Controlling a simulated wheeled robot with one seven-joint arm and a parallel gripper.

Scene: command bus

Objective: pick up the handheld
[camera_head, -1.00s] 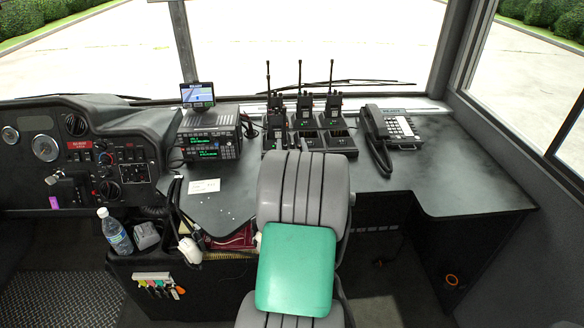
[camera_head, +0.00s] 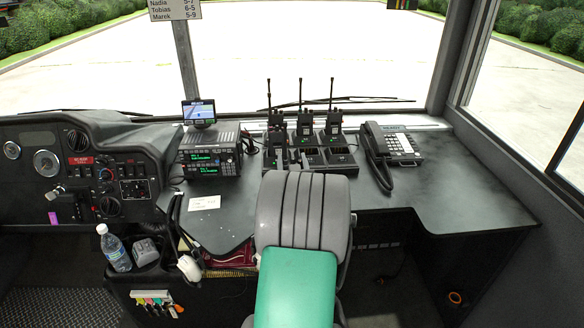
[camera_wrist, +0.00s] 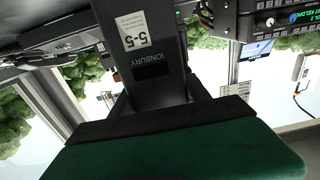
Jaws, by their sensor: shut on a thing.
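The handheld (camera_wrist: 150,65) is a dark radio body in the wrist view, with a white "5-5" label and "IONBURY" lettering, seen upside down. My gripper (camera_wrist: 158,96) is shut on it; the fingers are mostly hidden behind its body. In the head view my grey and green arm covers the gripper and most of what it holds. Other handhelds with upright antennas stand in the back row of the charger (camera_head: 342,160): one at left (camera_head: 276,122), one in the middle (camera_head: 305,122) and one at right (camera_head: 333,122). Front slots at the middle and right look empty.
A stacked radio set with a small screen (camera_head: 210,155) stands left of the charger. A desk phone (camera_head: 395,147) stands to its right. The windscreen is behind. The right part of the desk (camera_head: 460,195) is clear. A bottle (camera_head: 114,248) stands lower left.

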